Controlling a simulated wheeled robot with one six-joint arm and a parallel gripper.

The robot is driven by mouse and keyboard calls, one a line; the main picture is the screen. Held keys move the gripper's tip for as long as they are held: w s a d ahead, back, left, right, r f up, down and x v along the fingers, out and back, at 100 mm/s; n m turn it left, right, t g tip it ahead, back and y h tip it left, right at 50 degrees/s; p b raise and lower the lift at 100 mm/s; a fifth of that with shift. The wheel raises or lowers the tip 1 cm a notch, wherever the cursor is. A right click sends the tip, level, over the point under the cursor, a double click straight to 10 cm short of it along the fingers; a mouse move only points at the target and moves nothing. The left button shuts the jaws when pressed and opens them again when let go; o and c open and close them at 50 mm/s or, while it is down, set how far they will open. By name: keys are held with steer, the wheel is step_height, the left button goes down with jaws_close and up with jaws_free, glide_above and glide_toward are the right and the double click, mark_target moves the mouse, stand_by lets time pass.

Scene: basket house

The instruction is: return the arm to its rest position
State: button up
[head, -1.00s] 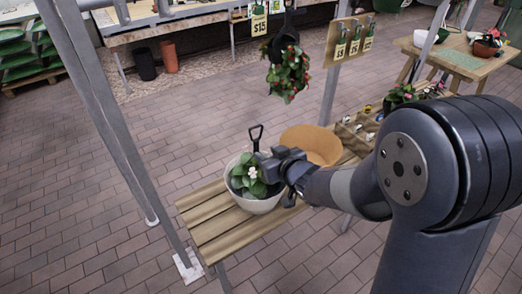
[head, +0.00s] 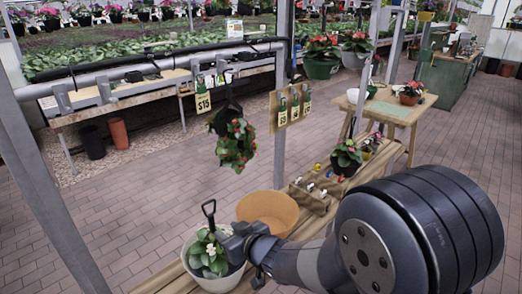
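My arm reaches in from the lower right over a slatted wooden bench (head: 160,281). My gripper (head: 232,243) is at the right side of a white pot (head: 219,283) that holds a green leafy plant with white flowers (head: 207,252). In this view the gripper overlaps the pot's rim and the leaves. Its fingertips are hidden, so I cannot tell whether it touches the pot or is open or shut.
A black-handled tool (head: 209,209) rises by the plant. A hanging basket (head: 236,145) and a metal post (head: 45,185) stand near.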

mark_target(213, 223)
steer(key=x, duration=1)
steer(key=shift+p, duration=0.3)
steer(key=shift+w+a+f, duration=0.15)
steer(key=shift+w+a, duration=0.05)
steer(key=shift+f, duration=0.2)
steer(key=shift+r, duration=0.25)
steer(key=shift+d, duration=0.1)
